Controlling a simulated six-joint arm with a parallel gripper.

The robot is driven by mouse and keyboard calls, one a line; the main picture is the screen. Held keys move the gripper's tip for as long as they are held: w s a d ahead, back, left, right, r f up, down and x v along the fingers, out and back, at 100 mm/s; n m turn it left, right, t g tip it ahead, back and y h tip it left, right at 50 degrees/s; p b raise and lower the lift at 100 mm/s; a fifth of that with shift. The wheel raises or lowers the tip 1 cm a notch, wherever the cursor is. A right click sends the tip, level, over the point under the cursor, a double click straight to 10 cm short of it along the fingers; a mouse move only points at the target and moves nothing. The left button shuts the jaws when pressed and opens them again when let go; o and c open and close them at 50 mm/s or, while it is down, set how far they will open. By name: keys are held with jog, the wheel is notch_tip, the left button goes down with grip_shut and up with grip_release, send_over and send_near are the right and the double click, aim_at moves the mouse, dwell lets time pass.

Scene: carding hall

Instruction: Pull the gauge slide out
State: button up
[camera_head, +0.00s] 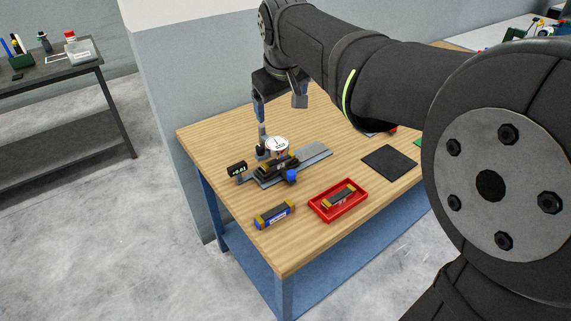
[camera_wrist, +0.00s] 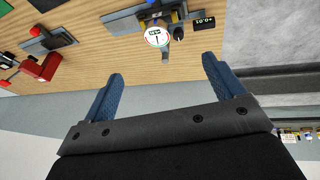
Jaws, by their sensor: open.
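The gauge stand (camera_head: 262,172) is on the wooden table, with a round white dial (camera_head: 276,143), a blue knob (camera_head: 291,176) and a small dark readout (camera_head: 238,169). A grey flat rail (camera_head: 315,151) runs from it toward the back right. I cannot tell which part is the slide. My gripper (camera_head: 280,112) is above the dial, open and empty. In the wrist view my gripper (camera_wrist: 162,68) has its two blue fingers wide apart. The dial (camera_wrist: 157,37) and a short grey post (camera_wrist: 165,56) lie beyond the fingertips, apparently between them and untouched.
A red tray (camera_head: 314,204) holding a dark block with yellow ends (camera_head: 339,196) is at front right of the stand. A blue-based block (camera_head: 274,215) lies at the front edge. A black mat (camera_head: 390,162) lies right. In the wrist view a red-knobbed plate (camera_wrist: 48,42) shows.

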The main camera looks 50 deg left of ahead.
aim_at(292, 172)
jog(key=shift+w+a+f, duration=0.2)
jog(key=shift+w+f, duration=0.05)
jog(key=shift+f, duration=0.1)
jog(key=c, duration=0.3)
jog(key=w+a+f+n+h, duration=0.1)
jog(key=w+f, duration=0.1)
jog(key=f, duration=0.1)
jog(key=w+a+f+n+g+h, duration=0.1)
jog(key=w+f, duration=0.1)
jog(key=f, duration=0.1)
jog(key=w+a+f+n+g+h, duration=0.1)
jog(key=w+a+f+h, duration=0.1)
jog(key=f, duration=0.1)
jog(key=shift+w+a+f, duration=0.1)
jog(key=shift+w, duration=0.05)
jog(key=c, duration=0.4)
notch_tip(292, 172, down, 18)
jog(key=shift+r, duration=0.25)
jog(key=shift+c, duration=0.2)
grip_shut()
jog(key=shift+w, duration=0.15)
